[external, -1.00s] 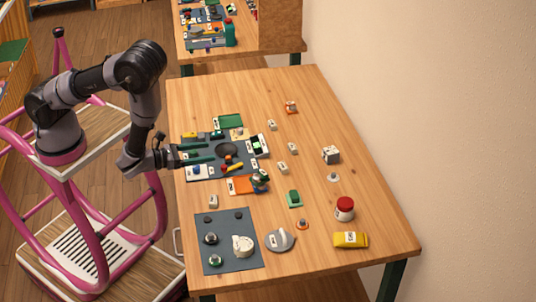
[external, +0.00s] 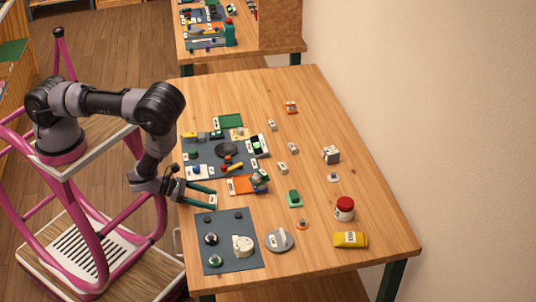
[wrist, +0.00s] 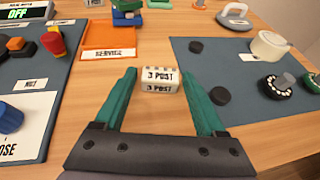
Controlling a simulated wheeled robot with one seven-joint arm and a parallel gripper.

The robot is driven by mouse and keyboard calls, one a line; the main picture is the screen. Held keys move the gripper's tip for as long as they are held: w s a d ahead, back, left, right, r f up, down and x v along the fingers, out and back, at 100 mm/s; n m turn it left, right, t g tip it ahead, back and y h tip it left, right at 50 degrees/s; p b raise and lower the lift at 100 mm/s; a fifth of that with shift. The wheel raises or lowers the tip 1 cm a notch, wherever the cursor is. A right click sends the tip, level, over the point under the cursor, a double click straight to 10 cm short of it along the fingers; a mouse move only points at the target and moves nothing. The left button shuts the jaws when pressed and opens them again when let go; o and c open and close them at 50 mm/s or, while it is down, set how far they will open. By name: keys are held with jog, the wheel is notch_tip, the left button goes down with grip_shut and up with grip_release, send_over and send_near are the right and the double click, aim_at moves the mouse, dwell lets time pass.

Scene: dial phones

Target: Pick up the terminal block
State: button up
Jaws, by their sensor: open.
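The terminal block is a small white block marked "3 POST" (wrist: 159,79), lying on bare wood in the wrist view. It shows small between my fingers in the external view (external: 212,199). My gripper (external: 215,198) is open, its two green fingers pointing across the table. In the wrist view, one finger of my gripper (wrist: 160,74) is on each side of the block, near the tips, with a gap on both sides. Whether the fingers are level with the block is hard to tell.
A dark mat (external: 228,262) with dial parts lies in front, right of the block in the wrist view. The table's right side has free room.

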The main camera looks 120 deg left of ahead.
jog(key=shift+w+a+f, duration=0.1)
jog(key=shift+w, duration=0.1)
jog(key=c, duration=1.1)
